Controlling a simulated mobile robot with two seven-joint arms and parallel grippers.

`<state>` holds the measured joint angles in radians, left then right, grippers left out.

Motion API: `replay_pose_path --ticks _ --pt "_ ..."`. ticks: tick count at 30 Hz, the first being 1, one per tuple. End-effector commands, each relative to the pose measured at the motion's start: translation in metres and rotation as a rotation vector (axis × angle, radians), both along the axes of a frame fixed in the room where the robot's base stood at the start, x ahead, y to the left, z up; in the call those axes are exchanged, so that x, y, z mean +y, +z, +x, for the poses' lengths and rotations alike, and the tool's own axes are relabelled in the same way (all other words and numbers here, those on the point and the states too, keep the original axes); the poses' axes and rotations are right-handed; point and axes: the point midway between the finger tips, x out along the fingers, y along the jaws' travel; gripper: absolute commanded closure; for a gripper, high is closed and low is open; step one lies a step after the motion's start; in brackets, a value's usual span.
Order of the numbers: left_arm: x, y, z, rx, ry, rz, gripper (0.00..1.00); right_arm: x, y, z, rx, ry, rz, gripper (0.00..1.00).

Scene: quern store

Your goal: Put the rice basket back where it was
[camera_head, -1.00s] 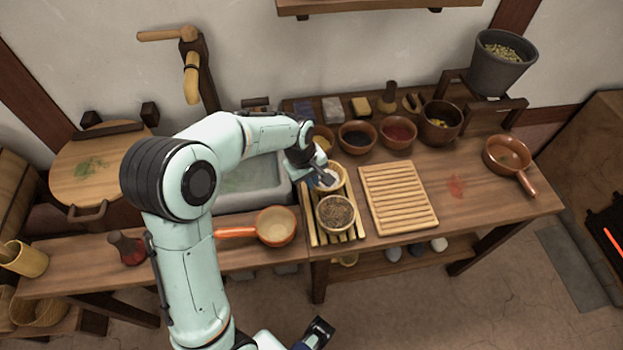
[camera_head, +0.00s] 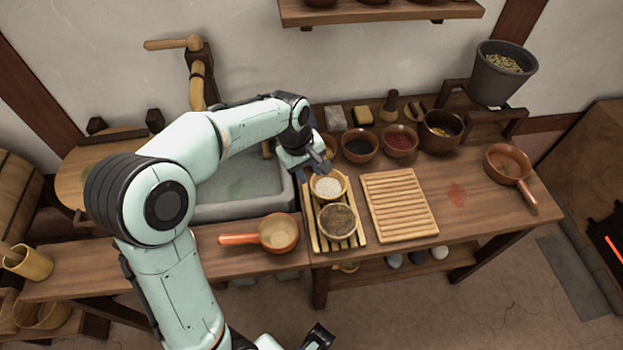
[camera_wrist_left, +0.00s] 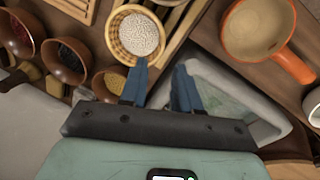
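The rice basket (camera_head: 328,187), a round woven bowl of white grains, stands upright on the back part of a slatted wooden rack (camera_head: 358,236). It also shows in the left wrist view (camera_wrist_left: 138,34). A second basket of brown grain (camera_head: 337,220) stands in front of it on the rack. My left gripper (camera_head: 321,171) is just behind the rice basket. In the left wrist view its blue fingers (camera_wrist_left: 160,75) are apart with nothing between them; one fingertip is close to the basket's rim, and I cannot tell if it touches. My right gripper (camera_head: 318,335) shows partly at the bottom edge.
A ribbed wooden board (camera_head: 398,205) lies right of the rack. Several bowls, such as the dark one (camera_head: 359,144), line the back. A stone sink (camera_head: 240,187) and an orange-handled pan (camera_head: 279,233) are to the left. Another pan (camera_head: 508,165) is far right.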

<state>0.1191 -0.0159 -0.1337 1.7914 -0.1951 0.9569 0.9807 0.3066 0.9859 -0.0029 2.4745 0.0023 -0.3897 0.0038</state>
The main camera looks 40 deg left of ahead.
Motion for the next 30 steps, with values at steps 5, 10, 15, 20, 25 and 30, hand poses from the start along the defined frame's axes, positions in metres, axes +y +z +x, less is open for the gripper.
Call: replay_pose_path --ticks 5,10,15,20,25,30 --pt "0.002 0.026 -0.004 -0.001 0.0 0.001 0.68 0.0 0.004 -0.001 0.005 0.001 0.001 0.57" --pt "0.002 0.033 -0.006 0.001 -0.001 0.001 0.68 0.0 0.004 -0.001 0.007 0.001 0.001 0.57" --pt "0.002 0.033 -0.006 0.002 -0.001 0.0 0.68 0.0 0.004 -0.002 0.007 0.001 0.001 0.57" --pt "0.002 0.033 -0.006 0.001 0.0 0.0 0.68 0.0 0.004 -0.002 0.007 0.001 0.001 0.57" --pt "0.002 0.033 -0.006 0.001 -0.001 0.001 0.68 0.0 0.004 -0.002 0.007 0.001 0.001 0.57" --pt "0.002 0.033 -0.006 0.001 -0.001 0.001 0.68 0.0 0.004 -0.001 0.007 0.001 0.001 0.57"
